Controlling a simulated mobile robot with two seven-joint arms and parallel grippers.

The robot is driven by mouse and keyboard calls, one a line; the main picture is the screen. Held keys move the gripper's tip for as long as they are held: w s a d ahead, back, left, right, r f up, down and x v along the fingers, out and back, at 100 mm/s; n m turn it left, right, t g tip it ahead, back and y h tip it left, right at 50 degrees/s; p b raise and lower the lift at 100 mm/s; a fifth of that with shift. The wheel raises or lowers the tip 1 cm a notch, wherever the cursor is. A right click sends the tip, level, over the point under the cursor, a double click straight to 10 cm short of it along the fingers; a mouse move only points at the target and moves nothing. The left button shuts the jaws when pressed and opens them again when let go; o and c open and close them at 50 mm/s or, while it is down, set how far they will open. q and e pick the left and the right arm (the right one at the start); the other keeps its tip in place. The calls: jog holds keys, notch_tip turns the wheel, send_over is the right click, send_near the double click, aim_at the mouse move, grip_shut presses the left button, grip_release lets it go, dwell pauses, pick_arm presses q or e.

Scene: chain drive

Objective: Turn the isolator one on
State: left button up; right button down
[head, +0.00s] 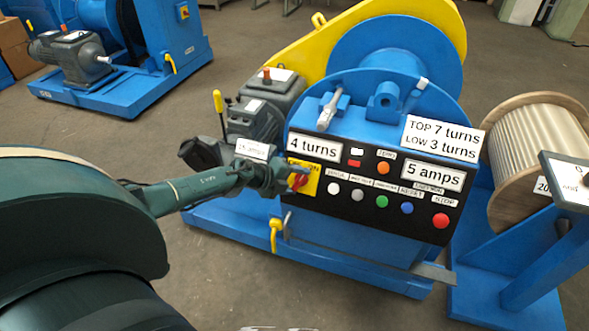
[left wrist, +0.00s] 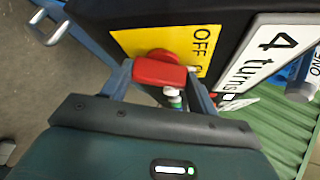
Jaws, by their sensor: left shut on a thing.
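The isolator is a red handle on a yellow plate (head: 307,171) at the left end of the black control panel (head: 340,205). My left gripper (head: 292,181) reaches it from the left. In the left wrist view the red isolator handle (left wrist: 160,72) lies between the two fingers of my left gripper (left wrist: 163,84), which is shut on it. The word OFF shows on the yellow plate (left wrist: 188,43); the other word there is mostly cut off by the panel edge or handle. In the head view the gripper partly covers the handle.
The panel carries several coloured buttons, with a red stop button (head: 440,220) at the right, and a "4 turns" sign (head: 314,147). A yellow lever (head: 275,232) is below my gripper. A rope drum (head: 530,140) stands right.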

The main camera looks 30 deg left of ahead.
pick_arm(q)
jog(key=shift+w+r+m+g+y+p, duration=0.1)
jog(key=shift+r+m+g+y+p, duration=0.3)
jog(key=shift+m+p, duration=0.5)
jog(key=m+p, duration=0.1)
jog(key=p, duration=0.1)
jog(key=shift+d+g+p, duration=0.1)
jog(key=shift+g+p, duration=0.2)
jog(key=shift+g, duration=0.1)
jog(key=shift+f+m+y+p, duration=0.25)
jog(key=shift+m+y+p, duration=0.15)
jog(key=shift+p, duration=0.2)
pick_arm(e)
jog(key=shift+s+d+r+g+h, duration=0.25)
jog(key=shift+d+r+h, duration=0.15)
jog(key=shift+d, duration=0.2)
jog(key=shift+s+d+r+g+h, duration=0.2)
jog(key=shift+d+r+h, duration=0.1)
jog(key=shift+d+r, duration=0.2)
jog(key=shift+w, duration=0.15)
pick_arm(q)
jog(key=o, duration=1)
pick_arm(e)
jog(key=shift+a+r, duration=0.15)
